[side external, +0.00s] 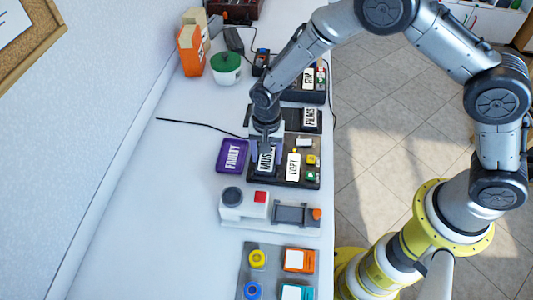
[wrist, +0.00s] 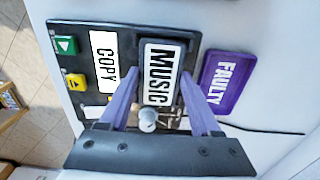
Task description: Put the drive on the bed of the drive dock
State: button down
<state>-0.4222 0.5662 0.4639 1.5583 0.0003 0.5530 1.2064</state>
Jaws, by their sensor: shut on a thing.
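The drive (wrist: 158,73), dark with a white MUSIC label, is between the two fingers of my gripper (wrist: 160,82), which is shut on it. The side view also shows the drive (side external: 266,162) below my gripper (side external: 266,146). The drive is over the left part of the black drive dock (side external: 283,183); I cannot tell whether it touches the bed. The dock carries a white COPY label (side external: 293,166), a yellow button (side external: 311,159) and a green button (side external: 311,176). My gripper hides the dock's edge nearest it in the wrist view.
A purple FAULTY tray (side external: 232,155) stands just left of the dock. A dark unit labelled FILMS (side external: 312,117) is behind it. A white device with a red button (side external: 260,197) is in front. A black cable (side external: 195,124) runs left. The table's left side is clear.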

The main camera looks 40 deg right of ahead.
aim_at(267, 158)
jog(key=shift+c, duration=0.5)
grip_release()
jog(key=shift+f, duration=0.1)
notch_tip(267, 158, up, 12)
jog(key=shift+r, duration=0.25)
jog(key=s+d+r+n+t, duration=0.4)
jog(key=s+d+r+n, duration=0.2)
jog(key=s+d+r, duration=1.05)
jog(key=s+d+r+n+t, duration=0.1)
jog(key=s+d+n, duration=0.1)
jog(key=s, duration=0.6)
jog(key=shift+n+t, duration=0.3)
jog(key=shift+n, duration=0.2)
